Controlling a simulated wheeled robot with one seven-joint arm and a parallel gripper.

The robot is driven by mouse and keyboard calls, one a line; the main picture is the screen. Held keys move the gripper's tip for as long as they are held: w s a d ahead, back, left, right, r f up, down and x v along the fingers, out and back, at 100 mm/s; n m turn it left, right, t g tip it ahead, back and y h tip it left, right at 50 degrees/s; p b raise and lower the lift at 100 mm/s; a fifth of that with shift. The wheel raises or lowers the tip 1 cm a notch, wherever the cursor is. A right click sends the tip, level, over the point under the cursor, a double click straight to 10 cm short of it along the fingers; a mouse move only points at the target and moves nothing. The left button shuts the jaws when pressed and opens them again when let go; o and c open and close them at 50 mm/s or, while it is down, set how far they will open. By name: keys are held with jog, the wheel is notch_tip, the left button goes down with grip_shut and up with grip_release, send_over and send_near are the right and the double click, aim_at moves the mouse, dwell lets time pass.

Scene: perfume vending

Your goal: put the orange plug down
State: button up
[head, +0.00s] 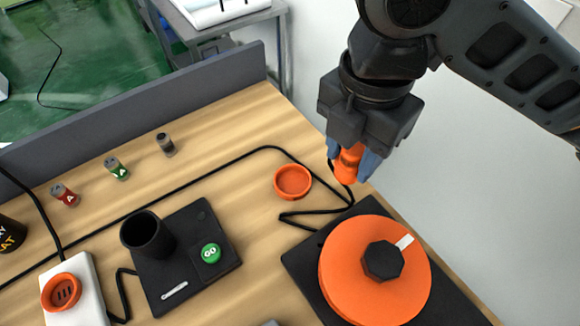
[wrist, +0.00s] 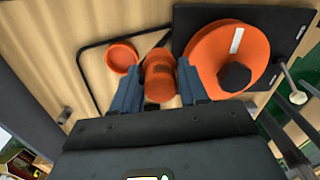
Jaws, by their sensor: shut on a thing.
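The orange plug (head: 348,164) is held between the blue fingers of my gripper (head: 354,160), above the table's right side. In the wrist view the orange plug (wrist: 159,76) sits between the two fingers of my gripper (wrist: 160,90). The gripper is shut on it. The fingers hide part of the plug in the head view. I cannot tell whether its lower end touches anything.
A shallow orange dish (head: 293,181) lies left of the plug. A large orange disc (head: 345,270) with a black knob stands on a black base nearby. A black cable (head: 230,160) crosses the table. A black cup (head: 146,236), green button (head: 211,253) and small vials (head: 117,168) are further left.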

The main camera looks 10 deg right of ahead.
jog(key=w+a+f, duration=0.1)
jog(key=a, duration=0.1)
jog(key=w+a+f, duration=0.4)
jog(key=shift+w+a+p, duration=0.2)
jog(key=shift+a+p, duration=0.1)
jog(key=shift+f, duration=2.1)
jog(key=shift+f, duration=0.15)
jog(key=o, duration=1.1)
notch_tip(320, 180, up, 12)
jog(key=shift+w+a+r, duration=0.1)
jog(key=shift+w+r, duration=0.05)
